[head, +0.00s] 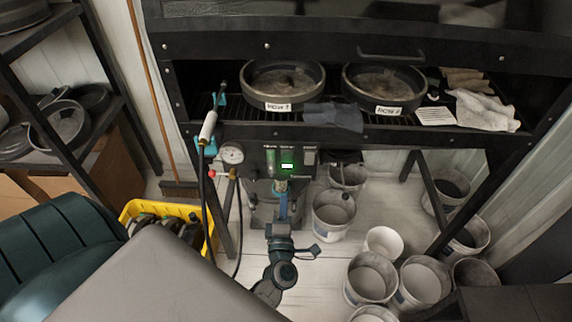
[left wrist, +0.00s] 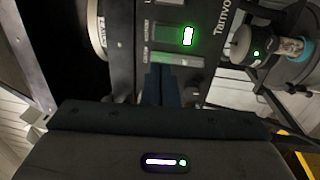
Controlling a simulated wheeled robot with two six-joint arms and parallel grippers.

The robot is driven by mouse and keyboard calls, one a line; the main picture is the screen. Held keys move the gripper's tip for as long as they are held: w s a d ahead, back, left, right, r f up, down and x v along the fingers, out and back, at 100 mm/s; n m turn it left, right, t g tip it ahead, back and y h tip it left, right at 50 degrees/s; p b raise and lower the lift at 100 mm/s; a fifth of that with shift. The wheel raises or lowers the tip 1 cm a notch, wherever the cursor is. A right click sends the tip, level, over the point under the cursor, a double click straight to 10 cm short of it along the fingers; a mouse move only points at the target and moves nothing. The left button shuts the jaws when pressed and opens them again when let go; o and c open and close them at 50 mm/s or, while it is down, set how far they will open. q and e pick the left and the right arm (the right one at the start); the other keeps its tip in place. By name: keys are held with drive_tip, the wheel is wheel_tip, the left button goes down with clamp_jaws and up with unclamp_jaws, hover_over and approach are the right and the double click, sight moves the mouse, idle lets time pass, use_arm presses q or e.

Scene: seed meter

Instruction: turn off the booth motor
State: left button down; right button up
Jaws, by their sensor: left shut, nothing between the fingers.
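The booth's dark control panel (head: 262,177) hangs under the front of the bench, with a row of switches. The middle switch (head: 287,165) glows green with a white lit bar; it also shows in the left wrist view (left wrist: 188,36). A paler, unlit-looking green switch (head: 270,160) sits to its left, and it shows in the left wrist view (left wrist: 178,60) too. The labels are too small to read surely. My left gripper (head: 282,187) is shut and empty just in front of the panel. In the left wrist view its fingertips (left wrist: 161,78) are close to the paler switch; contact cannot be told.
A pressure gauge (head: 232,154) and a hose (head: 205,190) are left of the panel. Two pans (head: 283,102) (head: 385,108) stand on the bench grate. Several buckets (head: 333,215) stand on the floor to the right. A yellow crate (head: 135,209) is at the left.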

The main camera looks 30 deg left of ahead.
sight(287, 156)
use_arm(q)
drive_tip(key=p+x, duration=0.4)
drive_tip(key=x, duration=0.8)
drive_tip(key=shift+w+r+p, duration=0.15)
drive_tip(key=shift+p, duration=0.15)
drive_tip(key=shift+w+a, duration=0.4)
drive_tip(key=shift+w, duration=0.2)
drive_tip(key=shift+w+a+r, duration=0.1)
drive_tip(key=shift+w+r, duration=0.05)
